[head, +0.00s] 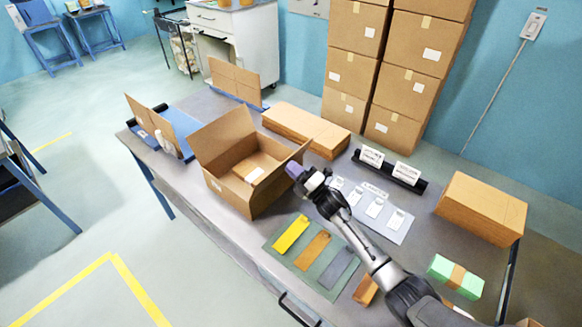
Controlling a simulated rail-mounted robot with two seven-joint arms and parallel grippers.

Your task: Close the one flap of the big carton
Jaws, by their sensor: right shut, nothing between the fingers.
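The big carton (228,194) stands open on the table, left of the middle, with a smaller brown box (247,168) bearing a white label inside. One large flap (221,134) stands raised at its back left side. A narrow piece of cardboard sticks up at its right corner, beside my gripper. My right gripper (292,170) is shut and empty at the carton's right side, near the rim. I cannot tell whether it touches the cardboard. My left gripper is not in view.
Flat cardboard stacks lie behind (306,129) and at the right (482,208). A green mat (278,246) with coloured strips lies in front, beside a white label sheet (398,226). A black holder (392,172) with two signs stands behind. Tall carton stacks (350,48) rise at the back.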

